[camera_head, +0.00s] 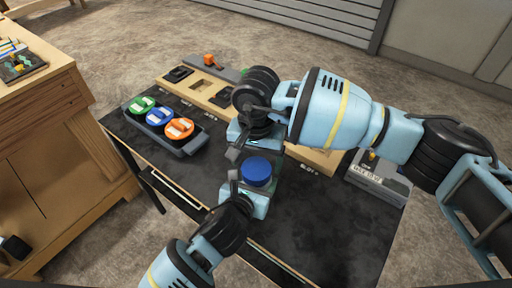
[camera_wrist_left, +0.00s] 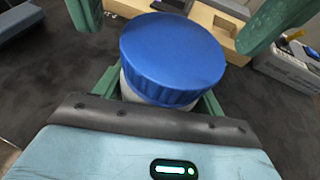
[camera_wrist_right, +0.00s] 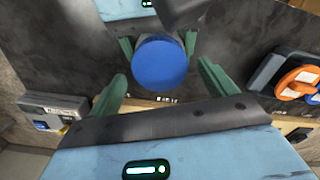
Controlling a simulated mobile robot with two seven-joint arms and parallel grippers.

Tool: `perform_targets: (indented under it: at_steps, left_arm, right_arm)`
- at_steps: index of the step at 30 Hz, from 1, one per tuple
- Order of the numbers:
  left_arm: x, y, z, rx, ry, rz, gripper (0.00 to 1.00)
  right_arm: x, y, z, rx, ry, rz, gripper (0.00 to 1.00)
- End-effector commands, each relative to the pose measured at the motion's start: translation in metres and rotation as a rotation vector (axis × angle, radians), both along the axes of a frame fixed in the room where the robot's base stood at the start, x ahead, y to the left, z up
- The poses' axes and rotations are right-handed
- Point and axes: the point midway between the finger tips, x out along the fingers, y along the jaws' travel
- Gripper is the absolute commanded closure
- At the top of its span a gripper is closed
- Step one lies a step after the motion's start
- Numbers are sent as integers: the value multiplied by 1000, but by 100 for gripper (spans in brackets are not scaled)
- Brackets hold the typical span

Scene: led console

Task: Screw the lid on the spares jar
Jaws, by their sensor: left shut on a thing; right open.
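The spares jar (camera_wrist_left: 130,95) is pale and mostly hidden under its blue lid (camera_wrist_left: 172,52). The lid sits on top of the jar; I cannot tell how tightly. The blue lid shows in the head view (camera_head: 257,170) and the right wrist view (camera_wrist_right: 160,62). My left gripper (camera_wrist_left: 160,92) is shut on the jar's body below the lid, with green fingers at either side. My right gripper (camera_wrist_right: 162,86) is open and empty, its fingers spread to either side of the lid and apart from it.
A grey tray (camera_head: 186,150) with green, blue and orange reels stands on the dark table (camera_head: 320,220) at the left. A wooden board with slots (camera_head: 210,92) lies behind. A grey labelled box (camera_head: 378,180) is at the right. The table's front right is clear.

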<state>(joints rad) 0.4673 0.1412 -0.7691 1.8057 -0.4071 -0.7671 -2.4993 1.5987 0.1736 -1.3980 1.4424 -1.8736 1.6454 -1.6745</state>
Motion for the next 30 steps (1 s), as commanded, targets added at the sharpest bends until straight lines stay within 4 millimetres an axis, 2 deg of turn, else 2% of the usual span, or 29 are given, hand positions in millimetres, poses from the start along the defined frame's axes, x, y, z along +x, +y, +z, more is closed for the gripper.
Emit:
perform_targets:
  at_steps: [6,17,27,30]
  left_arm:
    - [0,0,-1,1,2,0,94]
    - [0,0,-1,1,2,0,94]
    - [0,0,-1,2,2,0,94]
    - [0,0,-1,2,2,0,94]
  right_arm:
    - [0,0,-18,0,0,-1,16]
    - [0,0,-21,0,-1,0,18]
    - [0,0,-21,1,-1,0,62]
    - [0,1,-21,2,-1,-6,63]
